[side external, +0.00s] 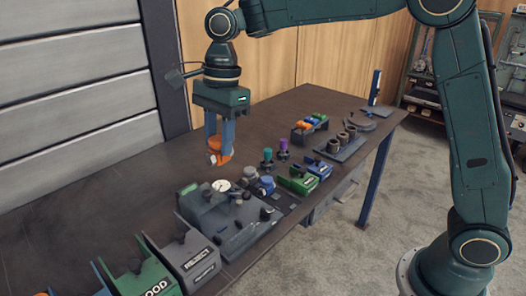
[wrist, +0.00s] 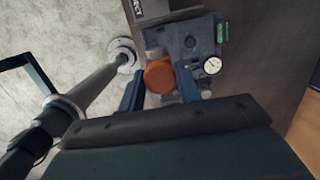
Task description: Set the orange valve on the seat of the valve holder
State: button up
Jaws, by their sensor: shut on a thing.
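My gripper (side external: 219,146) is shut on the orange valve (side external: 218,158) and holds it above the table, behind the grey fixture in the side external view. In the wrist view, the valve (wrist: 160,75) sits between the two blue fingers of my gripper (wrist: 158,92), its round orange face towards the camera. A grey metal part of it shows at its far end. The grey fixture (side external: 222,222) with a white dial gauge (side external: 221,185) stands on the table. It also shows beyond the valve in the wrist view (wrist: 190,45). I cannot tell for sure which piece is the valve holder.
A dark rack (side external: 310,133) holds orange, green and blue pieces farther back. Green (side external: 298,180) and blue (side external: 319,168) blocks stand right of the fixture. The REJECT bin (side external: 192,258) and a green bin (side external: 140,280) are at the front. The table (side external: 110,200) is bare at left.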

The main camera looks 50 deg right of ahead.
aim_at(217, 139)
jog(key=shift+r, duration=2)
jog(key=shift+w+d+f, duration=0.15)
jog(key=shift+d+f, duration=0.2)
jog(key=shift+f, duration=0.25)
jog(key=s+d+f, duration=0.1)
jog(key=d+f, duration=0.5)
jog(key=f, duration=0.1)
jog(key=s+d+f, duration=0.1)
jog(key=d+f, duration=0.5)
jog(key=f, duration=0.2)
jog(key=d+f, duration=0.7)
jog(key=shift+s+f, duration=0.3)
jog(key=shift+s, duration=0.1)
jog(key=shift+f, duration=0.1)
jog(key=shift+f, duration=1.05)
